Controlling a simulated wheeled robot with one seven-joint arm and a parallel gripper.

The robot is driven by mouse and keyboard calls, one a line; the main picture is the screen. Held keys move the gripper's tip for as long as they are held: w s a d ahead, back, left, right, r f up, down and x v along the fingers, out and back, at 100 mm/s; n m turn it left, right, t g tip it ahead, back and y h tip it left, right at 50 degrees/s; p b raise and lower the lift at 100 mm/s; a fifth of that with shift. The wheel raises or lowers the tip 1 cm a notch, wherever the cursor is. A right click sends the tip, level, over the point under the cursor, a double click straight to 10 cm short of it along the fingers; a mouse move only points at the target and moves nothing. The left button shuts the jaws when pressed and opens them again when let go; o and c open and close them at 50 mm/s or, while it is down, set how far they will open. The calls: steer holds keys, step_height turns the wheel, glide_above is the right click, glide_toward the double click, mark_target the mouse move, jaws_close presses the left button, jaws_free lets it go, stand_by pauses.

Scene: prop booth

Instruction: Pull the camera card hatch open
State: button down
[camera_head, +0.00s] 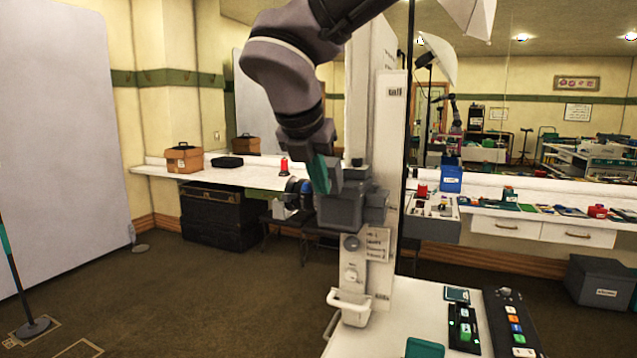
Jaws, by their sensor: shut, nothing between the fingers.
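A dark grey camera-like body (341,212) is mounted at the front of a white upright column (385,170). A dark round part with a blue ring (299,188) shows at its left. My arm reaches down from the top, and my gripper (326,184), with a teal part on it, is shut and empty at the top of this body. Whether it touches the body cannot be told. The card hatch cannot be made out; my gripper covers part of that area.
Below stands a white cabinet top (410,308) with a button panel (512,325) and a white handle (348,306). A shelf with a blue box (451,179) is right of the column. A white counter (240,177) runs behind.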

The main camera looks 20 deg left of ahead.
steer(key=shift+r, duration=0.1)
steer(key=w+r+g, duration=0.2)
steer(key=r+g, duration=0.1)
steer(key=shift+d+r, duration=0.1)
stand_by(0.3)
steer(key=shift+r, duration=0.1)
